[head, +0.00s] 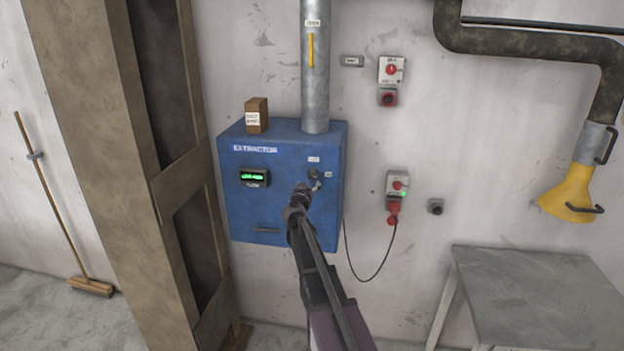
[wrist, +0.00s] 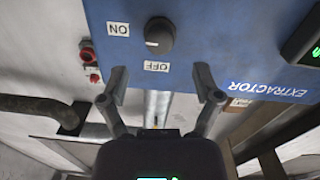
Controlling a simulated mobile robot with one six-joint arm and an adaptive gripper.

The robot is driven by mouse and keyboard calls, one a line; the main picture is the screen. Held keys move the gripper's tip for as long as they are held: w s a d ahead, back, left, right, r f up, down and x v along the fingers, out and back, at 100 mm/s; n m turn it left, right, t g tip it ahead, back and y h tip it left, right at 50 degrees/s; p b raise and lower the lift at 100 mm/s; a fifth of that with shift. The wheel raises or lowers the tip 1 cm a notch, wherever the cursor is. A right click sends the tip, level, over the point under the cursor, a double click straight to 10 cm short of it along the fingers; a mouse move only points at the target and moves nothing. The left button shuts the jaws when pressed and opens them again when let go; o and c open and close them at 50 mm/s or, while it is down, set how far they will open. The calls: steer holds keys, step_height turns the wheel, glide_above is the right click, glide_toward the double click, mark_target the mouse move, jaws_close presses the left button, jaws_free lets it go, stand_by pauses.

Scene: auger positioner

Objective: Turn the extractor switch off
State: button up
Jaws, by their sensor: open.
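The blue extractor box (head: 240,205) is on the wall with a dark round switch knob (head: 314,174) on its front. In the wrist view, which is upside down, the knob (wrist: 159,35) has an ON label (wrist: 118,29) to its left and an OFF label (wrist: 156,66) below it. A pale mark shows at the knob's lower left; its exact setting is unclear. My gripper (head: 303,189) is in front of the box, close to the knob. In the wrist view my gripper (wrist: 163,84) is open and empty, its fingers apart, short of the knob.
A green-lit display (head: 255,177) is on the box and a small brown box (head: 256,115) on top. A wall socket with a red plug (head: 393,212) and cable is right of it. A grey table (head: 540,290) stands lower right, a pillar (head: 105,150) at left.

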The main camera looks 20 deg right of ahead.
mark_target(312, 177)
steer(key=shift+x, duration=2.85)
jaws_close()
